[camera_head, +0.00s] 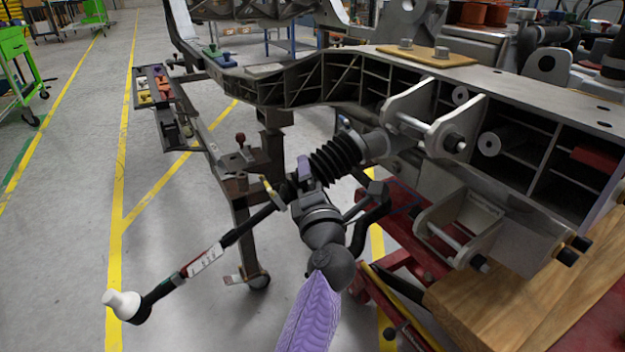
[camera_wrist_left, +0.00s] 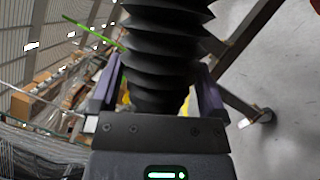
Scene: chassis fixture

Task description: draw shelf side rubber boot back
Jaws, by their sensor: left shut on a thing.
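The black ribbed rubber boot (camera_head: 335,158) sits on the steering rack, beside the grey cylinder end at the chassis bracket. My left gripper (camera_head: 308,178) comes up from the bottom and is shut on the boot's outer, narrower end. In the left wrist view the boot (camera_wrist_left: 165,45) fills the space between the two purple fingers of the left gripper (camera_wrist_left: 158,85), with its folds rising away from the palm. The tie rod (camera_head: 205,260) runs from beyond the gripper down left to a white-capped joint (camera_head: 122,304). My right gripper is not in view.
The chassis frame (camera_head: 530,95) fills the right side, with a metal bracket (camera_head: 460,228) below the rack. A wooden block (camera_head: 515,290) lies at lower right. A fixture stand (camera_head: 250,225) rises behind the rod. Open grey floor lies at left.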

